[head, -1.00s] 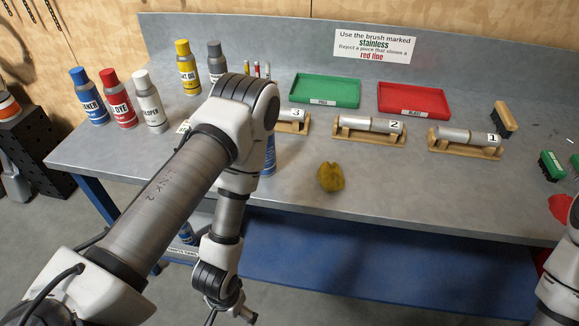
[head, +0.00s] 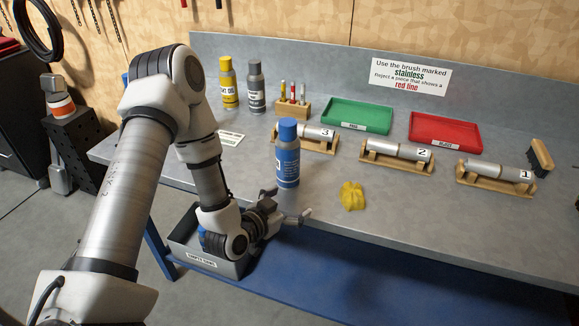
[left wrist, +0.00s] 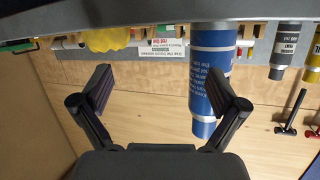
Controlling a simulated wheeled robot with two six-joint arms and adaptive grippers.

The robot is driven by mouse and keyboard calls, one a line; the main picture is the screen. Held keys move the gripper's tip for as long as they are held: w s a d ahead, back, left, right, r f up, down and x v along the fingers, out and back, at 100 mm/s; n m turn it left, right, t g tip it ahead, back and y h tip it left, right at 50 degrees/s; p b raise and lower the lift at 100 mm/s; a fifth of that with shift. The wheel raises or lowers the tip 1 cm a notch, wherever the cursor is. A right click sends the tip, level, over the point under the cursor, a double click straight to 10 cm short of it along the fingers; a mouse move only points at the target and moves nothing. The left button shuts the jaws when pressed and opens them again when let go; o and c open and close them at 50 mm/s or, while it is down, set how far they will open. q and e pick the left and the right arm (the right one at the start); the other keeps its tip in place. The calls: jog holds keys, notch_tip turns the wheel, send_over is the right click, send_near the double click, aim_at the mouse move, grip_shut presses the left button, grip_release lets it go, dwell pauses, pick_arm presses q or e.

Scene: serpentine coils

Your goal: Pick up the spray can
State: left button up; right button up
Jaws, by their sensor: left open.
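A blue spray can (head: 287,160) with a blue cap stands upright near the front edge of the bench. My left gripper (head: 290,203) is open and empty at the bench's front edge, just below and in front of this can. In the left wrist view, which is upside down, the blue can (left wrist: 211,75) is beyond the fingers, in line with the right-hand finger, not centred between them. The left gripper's spread fingers (left wrist: 160,98) also show there. A yellow can (head: 228,85) and a grey can (head: 256,88) stand farther back. My right gripper is out of view.
A crumpled yellow cloth (head: 352,196) lies right of the blue can. Numbered cylinders on wooden cradles (head: 305,140), a green tray (head: 357,116) and a red tray (head: 446,131) stand behind. A grey bin (head: 190,238) sits below the bench.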

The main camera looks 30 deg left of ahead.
aim_at(288, 145)
pick_arm(q)
jog(key=w+a+r+n+t, duration=0.1)
jog(key=a+r, duration=0.1)
jog(key=w+a+r+n+t+y, duration=0.1)
jog(key=a+r, duration=0.1)
jog(key=r, duration=0.1)
jog(key=a+r+t+y+b, duration=0.1)
jog(key=a+r, duration=0.2)
jog(key=shift+w+a+r+n, duration=0.1)
jog(key=shift+w+r+n, duration=0.1)
jog(key=shift+w+n, duration=0.2)
jog(key=w+p, duration=0.2)
jog(key=w, duration=0.5)
jog(key=shift+w+f, duration=0.1)
jog(key=shift+w, duration=0.15)
grip_shut()
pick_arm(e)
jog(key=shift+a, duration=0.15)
